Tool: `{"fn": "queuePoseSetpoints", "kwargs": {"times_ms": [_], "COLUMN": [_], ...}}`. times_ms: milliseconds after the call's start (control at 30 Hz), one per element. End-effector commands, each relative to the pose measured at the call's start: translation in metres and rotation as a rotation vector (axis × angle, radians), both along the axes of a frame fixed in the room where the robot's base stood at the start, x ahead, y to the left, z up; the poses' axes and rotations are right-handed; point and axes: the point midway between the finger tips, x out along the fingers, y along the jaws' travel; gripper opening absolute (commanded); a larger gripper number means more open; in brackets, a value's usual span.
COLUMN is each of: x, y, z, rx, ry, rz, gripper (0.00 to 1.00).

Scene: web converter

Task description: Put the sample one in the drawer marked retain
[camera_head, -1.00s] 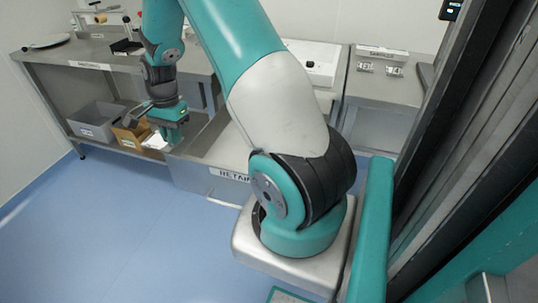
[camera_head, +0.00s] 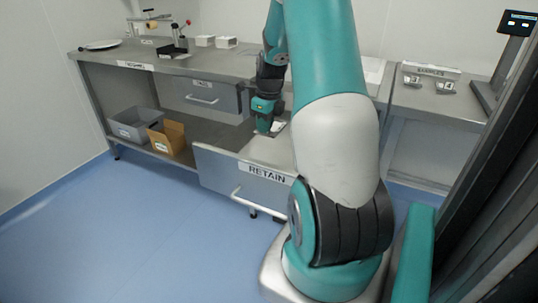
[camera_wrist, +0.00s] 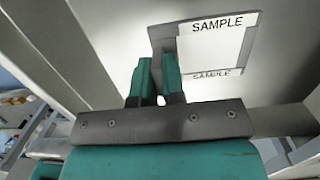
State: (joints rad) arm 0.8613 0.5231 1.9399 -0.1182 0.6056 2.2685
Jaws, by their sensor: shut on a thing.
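The drawer marked RETAIN (camera_head: 224,166) is pulled out from the bench, its label on the front panel. My gripper (camera_head: 264,128) points down over the open drawer, and in the wrist view (camera_wrist: 158,88) its teal fingers are closed together. They are shut on the edge of a flat sample (camera_wrist: 213,49), a white card with SAMPLE printed at its top and bottom. In the head view a small pale part of the sample (camera_head: 278,127) shows beside the fingers. The drawer interior is partly hidden by my arm. I cannot tell whether the sample touches the drawer floor.
A closed drawer (camera_head: 203,98) sits left in the bench. A grey bin (camera_head: 131,122) and a cardboard box (camera_head: 167,139) stand on the lower shelf. The right bench bears a SAMPLES sign (camera_head: 431,69) and small metal holders (camera_head: 444,87). The blue floor at left is clear.

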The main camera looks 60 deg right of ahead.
Motion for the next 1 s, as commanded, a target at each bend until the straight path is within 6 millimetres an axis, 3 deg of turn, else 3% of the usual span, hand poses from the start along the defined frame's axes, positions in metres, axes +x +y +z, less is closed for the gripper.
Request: {"fn": "queuePoseSetpoints", "kwargs": {"times_ms": [33, 200, 433, 633, 1000], "x": [0.000, 0.000, 0.000, 0.000, 0.000], "y": [0.001, 0.001, 0.000, 0.001, 0.000], "z": [-0.016, -0.049, -0.067, -0.097, -0.105], "rx": [0.004, 0.001, 0.000, 0.002, -0.001], "ry": [0.004, 0.001, 0.001, 0.001, -0.001], "rz": [0.000, 0.002, 0.003, 0.002, 0.003], "gripper": [0.00, 0.00, 0.00, 0.00, 0.00]}}
